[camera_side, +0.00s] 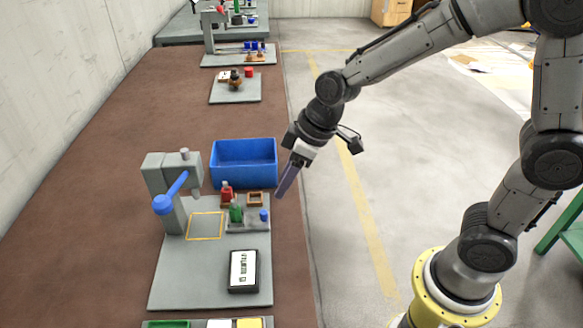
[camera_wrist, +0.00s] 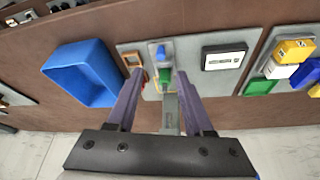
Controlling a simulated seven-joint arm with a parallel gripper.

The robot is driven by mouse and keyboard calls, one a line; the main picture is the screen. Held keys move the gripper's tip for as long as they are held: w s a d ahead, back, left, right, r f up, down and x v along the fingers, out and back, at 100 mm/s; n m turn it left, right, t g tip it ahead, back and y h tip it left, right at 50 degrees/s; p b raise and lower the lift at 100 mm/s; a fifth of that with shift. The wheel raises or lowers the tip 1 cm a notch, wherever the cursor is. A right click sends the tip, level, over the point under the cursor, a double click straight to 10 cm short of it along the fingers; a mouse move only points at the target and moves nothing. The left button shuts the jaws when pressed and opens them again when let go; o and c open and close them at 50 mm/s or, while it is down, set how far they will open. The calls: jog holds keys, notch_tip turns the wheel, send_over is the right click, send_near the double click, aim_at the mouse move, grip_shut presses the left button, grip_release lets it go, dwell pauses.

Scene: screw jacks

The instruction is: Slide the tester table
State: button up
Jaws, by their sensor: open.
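A grey base plate (camera_side: 178,285) on the brown bench carries a grey press-like stand (camera_side: 165,178) with a blue-knobbed lever (camera_side: 170,193) and a yellow-outlined square (camera_side: 206,226). What looks like the tester table, a small light grey platform (camera_side: 248,227), lies right of that square. A green piece (camera_side: 236,213) and a blue piece (camera_side: 264,215) are on it; the blue piece also shows in the wrist view (camera_wrist: 161,52). My gripper (camera_side: 281,193) is open and empty, above the bench's right edge. In the wrist view its parted fingers (camera_wrist: 158,74) frame the platform area, apparently apart from it.
A blue bin (camera_side: 244,163) stands behind the plate. A red piece (camera_side: 227,191) and a brown square frame (camera_side: 255,199) are near the platform. A black-framed display (camera_side: 243,271) lies in front. Colored trays (camera_side: 250,323) are at the near edge.

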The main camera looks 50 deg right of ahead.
jog(key=shift+v, duration=1.65)
jog(key=shift+d, duration=0.1)
jog(key=s+d+r+m+t, duration=0.1)
jog(key=s+d+r+t, duration=0.3)
jog(key=r, duration=0.4)
jog(key=s+d+f+m+g+h, duration=0.1)
jog(key=s+d+m, duration=0.1)
jog(key=s, duration=0.5)
jog(key=s+d+f+m+g+h, duration=0.1)
jog(key=s+d+m, duration=0.1)
jog(key=s, duration=0.5)
jog(key=shift+s+d+f+m, duration=0.25)
jog(key=shift+s+d+m, duration=0.1)
jog(key=shift+m, duration=0.15)
